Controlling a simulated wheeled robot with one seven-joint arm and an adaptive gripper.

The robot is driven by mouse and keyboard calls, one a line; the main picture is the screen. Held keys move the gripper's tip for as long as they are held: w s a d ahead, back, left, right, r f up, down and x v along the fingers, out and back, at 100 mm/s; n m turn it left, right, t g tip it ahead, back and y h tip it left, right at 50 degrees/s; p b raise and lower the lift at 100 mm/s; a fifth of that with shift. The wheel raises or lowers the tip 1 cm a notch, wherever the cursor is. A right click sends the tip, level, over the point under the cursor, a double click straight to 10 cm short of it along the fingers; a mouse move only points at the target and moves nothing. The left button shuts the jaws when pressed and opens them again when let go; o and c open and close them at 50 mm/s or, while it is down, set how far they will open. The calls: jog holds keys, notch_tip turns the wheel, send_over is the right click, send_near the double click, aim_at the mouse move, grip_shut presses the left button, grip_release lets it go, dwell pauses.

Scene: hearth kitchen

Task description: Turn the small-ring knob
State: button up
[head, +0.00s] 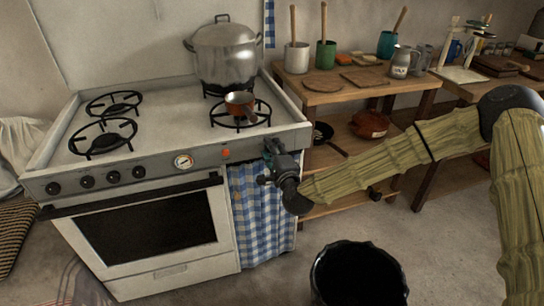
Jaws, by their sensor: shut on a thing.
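My gripper (271,156) is at the right end of the front panel of the white stove (165,105). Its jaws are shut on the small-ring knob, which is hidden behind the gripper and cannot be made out. A small copper saucepan (239,101) sits on the front right burner ring (262,113), behind and above my gripper. An orange-red button or light (225,153) is on the panel just left of my gripper. Several black knobs (113,177) line the left part of the panel, and a round gauge (183,161) is near its middle.
A large lidded pot (224,57) stands on the back right burner. A blue checked curtain (258,215) hangs below my gripper. A black bucket (358,275) stands on the floor at the front. A wooden shelf table (330,97) is close on the right.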

jog(key=shift+f+m+b, duration=0.15)
jog(key=shift+m+b, duration=2.2)
jog(key=shift+m, duration=1.05)
jog(key=o, duration=1)
jog(key=shift+o, duration=0.2)
jog(key=shift+s, duration=0.1)
jog(key=v, duration=1.2)
